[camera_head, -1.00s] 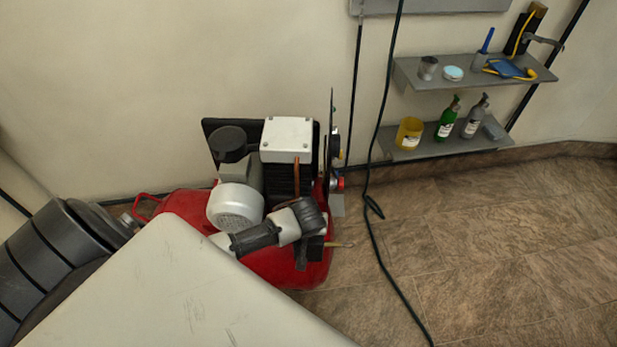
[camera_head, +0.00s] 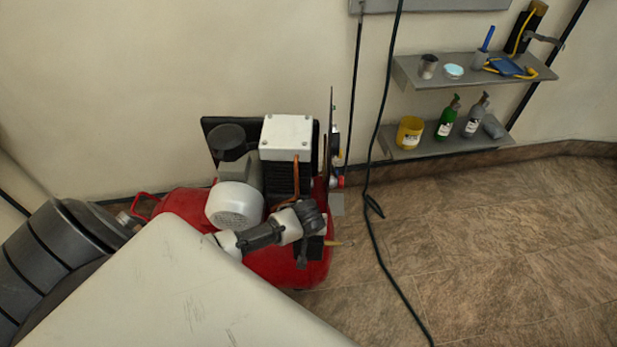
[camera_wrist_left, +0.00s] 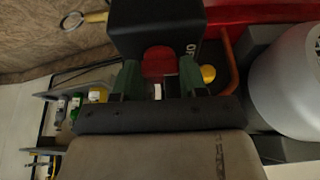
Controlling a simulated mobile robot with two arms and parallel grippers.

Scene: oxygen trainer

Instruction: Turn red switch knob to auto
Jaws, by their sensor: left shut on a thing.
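The red switch knob (camera_wrist_left: 158,60) is on the face of a black switch box (camera_wrist_left: 155,28) in the left wrist view. White lettering, partly hidden, shows on the box to the right of the knob. My left gripper (camera_wrist_left: 160,80) has its two green fingers on either side of the knob and is shut on it. In the head view my left gripper (camera_head: 305,256) is at the front right of the red compressor (camera_head: 285,270), by the black box (camera_head: 317,246). The knob is hidden there by my arm. My right gripper is not in view.
A yellow round part (camera_wrist_left: 208,73) sits just right of the fingers in the wrist view. The compressor's white motor (camera_head: 235,205) is close to my arm. A dark cable (camera_head: 376,260) hangs to the floor at right. Wall shelves (camera_head: 460,140) hold bottles.

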